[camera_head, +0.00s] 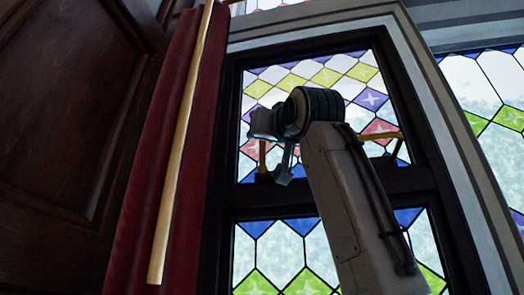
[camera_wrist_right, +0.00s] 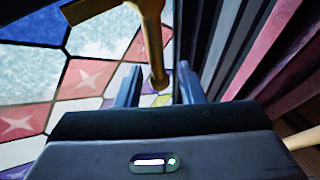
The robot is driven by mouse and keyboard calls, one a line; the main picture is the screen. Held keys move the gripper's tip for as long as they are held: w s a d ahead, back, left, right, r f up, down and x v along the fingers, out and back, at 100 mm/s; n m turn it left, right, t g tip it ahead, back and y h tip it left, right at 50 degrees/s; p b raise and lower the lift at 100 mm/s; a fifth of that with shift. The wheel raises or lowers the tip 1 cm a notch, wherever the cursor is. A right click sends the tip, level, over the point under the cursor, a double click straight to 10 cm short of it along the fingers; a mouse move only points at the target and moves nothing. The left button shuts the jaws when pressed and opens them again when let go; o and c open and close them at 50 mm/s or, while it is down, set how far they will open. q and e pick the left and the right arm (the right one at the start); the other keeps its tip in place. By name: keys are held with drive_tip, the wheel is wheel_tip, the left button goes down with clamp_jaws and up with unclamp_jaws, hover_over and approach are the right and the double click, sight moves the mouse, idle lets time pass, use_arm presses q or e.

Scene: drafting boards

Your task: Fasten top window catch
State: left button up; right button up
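The window has a dark frame (camera_head: 300,205) around stained-glass panes. A brass catch (camera_head: 262,158) stands at the lower left of the upper pane, partly hidden by my right gripper. In the right wrist view, the brass catch (camera_wrist_right: 152,35) hangs down, its rounded end between my fingers. My right gripper (camera_head: 284,172) is beside it in the head view. In the right wrist view, the right gripper (camera_wrist_right: 160,90) is open, with a visible gap on each side of the catch. Whether the catch is fastened cannot be told. My left gripper is not in view.
A second brass fitting (camera_head: 385,136) sits at the right of the upper pane, partly behind my arm. A red curtain (camera_head: 150,190) and a pale gold pole (camera_head: 178,150) stand left of the window. Dark wood panelling (camera_head: 70,130) fills the far left.

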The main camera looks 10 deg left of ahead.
drive_tip(key=shift+p+x, duration=0.35)
drive_tip(key=shift+x, duration=0.45)
drive_tip(key=shift+w, duration=0.25)
drive_tip(key=shift+a, duration=0.1)
clamp_jaws()
